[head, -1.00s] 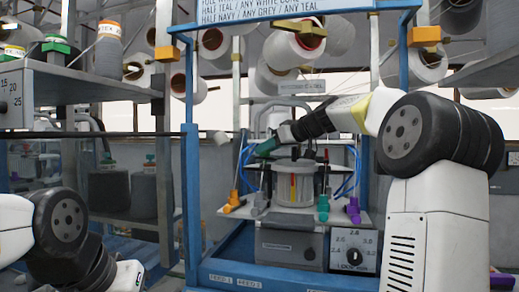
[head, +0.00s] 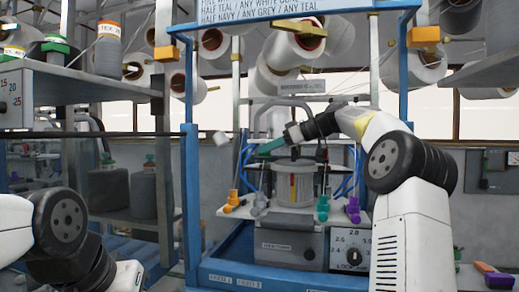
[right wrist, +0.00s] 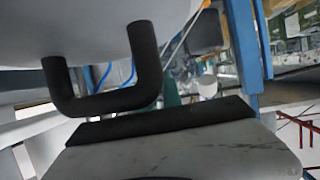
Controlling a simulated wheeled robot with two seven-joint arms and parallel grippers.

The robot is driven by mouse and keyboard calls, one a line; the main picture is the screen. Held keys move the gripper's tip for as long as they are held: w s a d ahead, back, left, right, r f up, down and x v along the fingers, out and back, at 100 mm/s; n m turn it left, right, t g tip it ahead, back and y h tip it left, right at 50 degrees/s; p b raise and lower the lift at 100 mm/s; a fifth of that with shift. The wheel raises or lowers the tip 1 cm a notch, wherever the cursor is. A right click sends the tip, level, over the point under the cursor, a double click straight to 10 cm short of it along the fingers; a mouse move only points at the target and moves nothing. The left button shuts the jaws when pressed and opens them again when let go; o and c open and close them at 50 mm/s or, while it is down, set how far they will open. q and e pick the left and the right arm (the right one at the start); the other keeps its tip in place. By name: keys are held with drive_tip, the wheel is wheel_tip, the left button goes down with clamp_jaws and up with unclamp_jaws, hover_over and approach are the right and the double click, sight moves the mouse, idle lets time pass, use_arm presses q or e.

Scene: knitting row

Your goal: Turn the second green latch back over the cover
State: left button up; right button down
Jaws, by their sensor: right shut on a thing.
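My right gripper (head: 283,143) reaches in from the right over the small knitting machine in the head view. It is shut on a green latch (head: 268,147), which sticks out to the left of it above the machine. The grey round cover (head: 294,187) of the machine stands below the gripper, apart from it. In the right wrist view a dark U-shaped part (right wrist: 145,65) and a black pad fill the foreground, with a teal piece (right wrist: 171,92) partly hidden behind them. The first and second latch cannot be told apart. My left gripper is out of view.
Blue frame posts (head: 191,190) stand on both sides of the machine. Orange, purple and green knobs (head: 323,207) sit along its front ledge. A control box with a dial (head: 353,257) is below right. Yarn cones hang above and stand on the left shelf (head: 80,75).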

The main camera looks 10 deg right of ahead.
idle(0.3)
drive_tip(key=c, duration=1.5)
unclamp_jaws()
drive_tip(key=shift+r, duration=1.7)
drive_tip(key=shift+s+r, duration=0.15)
drive_tip(key=shift+s, duration=0.45)
drive_tip(key=s+a+r, duration=0.1)
drive_tip(key=s+a, duration=0.2)
drive_tip(key=s, duration=1.1)
drive_tip(key=shift+s+a+r, duration=0.15)
drive_tip(key=shift+s, duration=0.1)
